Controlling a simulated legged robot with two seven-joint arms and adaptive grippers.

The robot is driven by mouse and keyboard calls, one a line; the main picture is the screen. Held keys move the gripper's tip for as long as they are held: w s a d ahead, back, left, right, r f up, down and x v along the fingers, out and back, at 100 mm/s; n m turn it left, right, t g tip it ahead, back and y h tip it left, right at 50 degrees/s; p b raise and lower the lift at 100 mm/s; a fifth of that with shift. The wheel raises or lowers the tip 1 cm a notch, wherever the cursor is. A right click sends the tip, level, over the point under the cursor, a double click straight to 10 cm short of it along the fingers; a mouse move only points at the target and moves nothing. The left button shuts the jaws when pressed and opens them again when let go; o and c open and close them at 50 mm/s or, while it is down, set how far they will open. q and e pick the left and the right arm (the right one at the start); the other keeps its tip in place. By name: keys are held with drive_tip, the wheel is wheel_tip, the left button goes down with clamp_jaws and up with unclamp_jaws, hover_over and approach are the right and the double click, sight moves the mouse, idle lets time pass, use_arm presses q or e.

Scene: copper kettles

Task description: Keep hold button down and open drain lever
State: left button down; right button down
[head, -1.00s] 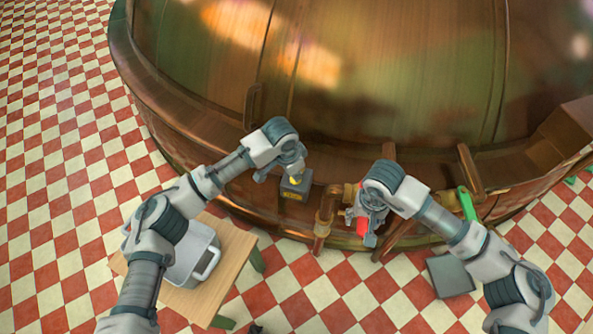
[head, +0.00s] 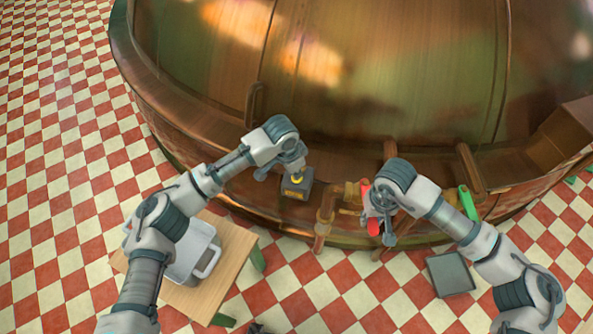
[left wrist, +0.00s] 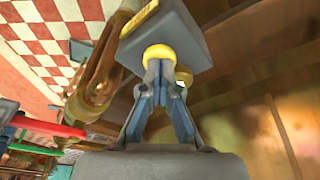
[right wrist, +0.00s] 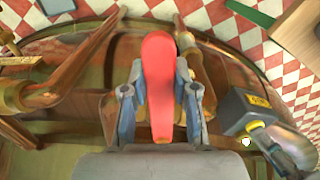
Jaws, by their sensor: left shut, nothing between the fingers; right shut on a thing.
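The hold button (left wrist: 158,54) is a yellow knob on a dark grey box (head: 297,188) with a yellow label. My left gripper (left wrist: 163,70) is shut and empty, its fingertips against the yellow button. In the head view my left gripper (head: 284,172) is over the box. The drain lever has a red handle (right wrist: 160,75), between the fingers of my right gripper (right wrist: 160,92), which is shut on it. In the head view my right gripper (head: 380,212) is at the brass pipework, and the red handle (head: 373,226) shows partly beneath it.
The copper kettle (head: 380,70) fills the back. Brass pipe (head: 326,215) runs between box and lever. A green handle (head: 467,203) stands right of the lever. A metal tray (head: 450,273) lies on the checked floor. A wooden table (head: 235,262) holds a grey container (head: 190,262) at front left.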

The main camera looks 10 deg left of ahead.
use_arm(q)
drive_tip(key=shift+f, duration=0.1)
use_arm(e)
drive_tip(key=shift+w+d+n, duration=0.2)
drive_tip(key=shift+d+n, duration=0.35)
drive_tip(key=shift+n, duration=0.05)
drive_tip(key=shift+w+d+n, duration=0.15)
drive_tip(key=shift+d+n, duration=0.35)
drive_tip(key=shift+n, duration=0.1)
